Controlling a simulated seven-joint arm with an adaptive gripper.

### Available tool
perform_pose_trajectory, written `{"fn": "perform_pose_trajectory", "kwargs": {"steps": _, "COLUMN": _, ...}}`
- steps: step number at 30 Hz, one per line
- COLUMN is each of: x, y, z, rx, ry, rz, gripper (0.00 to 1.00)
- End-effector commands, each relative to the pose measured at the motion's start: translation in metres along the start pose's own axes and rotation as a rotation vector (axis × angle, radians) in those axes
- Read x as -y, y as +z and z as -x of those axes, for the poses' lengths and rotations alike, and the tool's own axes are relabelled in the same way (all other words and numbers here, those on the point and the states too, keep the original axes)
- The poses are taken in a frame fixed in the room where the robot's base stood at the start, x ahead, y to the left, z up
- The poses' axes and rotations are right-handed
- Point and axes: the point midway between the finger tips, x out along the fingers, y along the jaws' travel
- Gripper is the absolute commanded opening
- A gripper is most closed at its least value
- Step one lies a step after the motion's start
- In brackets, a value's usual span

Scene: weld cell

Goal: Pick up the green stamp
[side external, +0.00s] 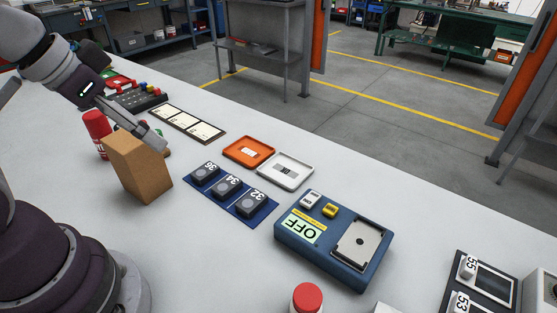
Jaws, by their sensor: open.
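My gripper (150,134) reaches down and to the right from the upper left, just behind the top of a brown box (143,172). Its jaws are open, though the fingertips are small and partly covered. A small green piece (158,132) shows right beside the fingertips and may be the green stamp. Most of it is hidden by my gripper and the box. I cannot tell whether it lies between the fingers.
A card strip (188,124), orange tray (248,152), white tray (286,171), blue numbered strip (228,187) and blue OFF device (335,243) lie to the right.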

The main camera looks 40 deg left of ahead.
Motion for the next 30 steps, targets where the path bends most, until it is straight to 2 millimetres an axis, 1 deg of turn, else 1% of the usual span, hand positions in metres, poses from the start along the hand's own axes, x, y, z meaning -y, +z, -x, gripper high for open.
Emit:
{"fn": "perform_pose_trajectory", "kwargs": {"steps": 6, "x": 0.001, "y": -0.002, "z": 0.0, "rx": 0.002, "ry": -0.003, "rz": 0.002, "gripper": 0.64}}
{"fn": "perform_pose_trajectory", "kwargs": {"steps": 8, "x": 0.007, "y": -0.01, "z": -0.003, "rx": 0.012, "ry": -0.011, "rz": 0.011, "gripper": 0.64}}
{"fn": "perform_pose_trajectory", "kwargs": {"steps": 10, "x": 0.022, "y": -0.027, "z": -0.009, "rx": 0.03, "ry": -0.028, "rz": 0.028, "gripper": 0.64}}
{"fn": "perform_pose_trajectory", "kwargs": {"steps": 11, "x": 0.032, "y": -0.036, "z": -0.013, "rx": 0.04, "ry": -0.035, "rz": 0.039, "gripper": 0.64}}
{"fn": "perform_pose_trajectory", "kwargs": {"steps": 12, "x": 0.049, "y": -0.048, "z": -0.021, "rx": 0.05, "ry": -0.045, "rz": 0.052, "gripper": 0.64}}
{"fn": "perform_pose_trajectory", "kwargs": {"steps": 14, "x": 0.078, "y": -0.061, "z": -0.035, "rx": 0.063, "ry": -0.057, "rz": 0.073, "gripper": 0.64}}
{"fn": "perform_pose_trajectory", "kwargs": {"steps": 15, "x": 0.101, "y": -0.067, "z": -0.045, "rx": 0.069, "ry": -0.063, "rz": 0.088, "gripper": 0.64}}
{"fn": "perform_pose_trajectory", "kwargs": {"steps": 17, "x": 0.136, "y": -0.069, "z": -0.06, "rx": 0.076, "ry": -0.07, "rz": 0.11, "gripper": 0.64}}
{"fn": "perform_pose_trajectory", "kwargs": {"steps": 18, "x": 0.159, "y": -0.067, "z": -0.07, "rx": 0.079, "ry": -0.074, "rz": 0.125, "gripper": 0.64}}
{"fn": "perform_pose_trajectory", "kwargs": {"steps": 21, "x": 0.208, "y": -0.052, "z": -0.091, "rx": 0.078, "ry": -0.081, "rz": 0.153, "gripper": 0.64}}
{"fn": "perform_pose_trajectory", "kwargs": {"steps": 24, "x": 0.237, "y": -0.037, "z": -0.104, "rx": 0.074, "ry": -0.086, "rz": 0.17, "gripper": 0.64}}
{"fn": "perform_pose_trajectory", "kwargs": {"steps": 25, "x": 0.242, "y": -0.034, "z": -0.106, "rx": 0.072, "ry": -0.086, "rz": 0.172, "gripper": 0.64}}
{"fn": "perform_pose_trajectory", "kwargs": {"steps": 28, "x": 0.251, "y": -0.028, "z": -0.116, "rx": 0.071, "ry": -0.084, "rz": 0.175, "gripper": 0.64}}
{"fn": "perform_pose_trajectory", "kwargs": {"steps": 30, "x": 0.252, "y": -0.026, "z": -0.13, "rx": 0.073, "ry": -0.082, "rz": 0.175, "gripper": 0.64}}
